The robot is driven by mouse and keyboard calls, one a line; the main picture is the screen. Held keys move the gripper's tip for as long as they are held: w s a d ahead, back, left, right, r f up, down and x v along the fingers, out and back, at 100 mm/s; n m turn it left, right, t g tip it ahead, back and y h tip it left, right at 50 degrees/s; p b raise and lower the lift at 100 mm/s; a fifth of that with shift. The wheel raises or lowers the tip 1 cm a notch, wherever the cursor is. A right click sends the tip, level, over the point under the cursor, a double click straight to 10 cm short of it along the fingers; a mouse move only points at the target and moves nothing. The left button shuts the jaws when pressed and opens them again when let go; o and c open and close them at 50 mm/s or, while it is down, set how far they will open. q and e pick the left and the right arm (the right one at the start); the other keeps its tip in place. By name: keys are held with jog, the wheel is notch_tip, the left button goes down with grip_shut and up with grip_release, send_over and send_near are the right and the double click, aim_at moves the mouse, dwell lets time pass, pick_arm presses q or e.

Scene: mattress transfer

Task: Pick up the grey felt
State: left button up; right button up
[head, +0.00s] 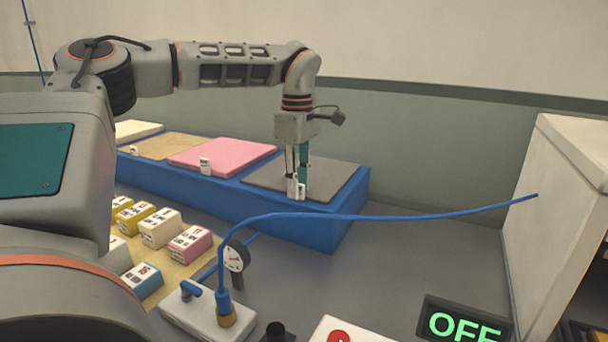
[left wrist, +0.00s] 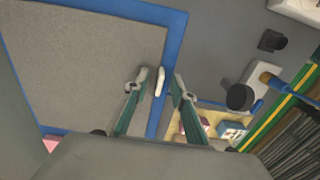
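The grey felt (head: 338,180) is a flat dark grey sheet on the right end of a long blue platform (head: 220,200). In the left wrist view the grey felt (left wrist: 80,65) fills the upper left, and a small white tag (left wrist: 160,82) sits at its edge. My left gripper (head: 298,190) points down at the felt's front edge. In the left wrist view its two fingers (left wrist: 160,88) are apart, one to each side of the tag. I cannot tell whether the fingertips touch the felt. My right gripper is not in view.
A pink sheet (head: 222,154) and a tan sheet (head: 163,145) lie farther left on the platform. Several labelled blocks (head: 160,227) stand in front. A blue hose (head: 400,214) rises from a fitting beside a gauge (head: 236,257) and crosses the foreground. A white cabinet (head: 560,190) stands right.

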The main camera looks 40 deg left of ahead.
pick_arm(q)
grip_shut()
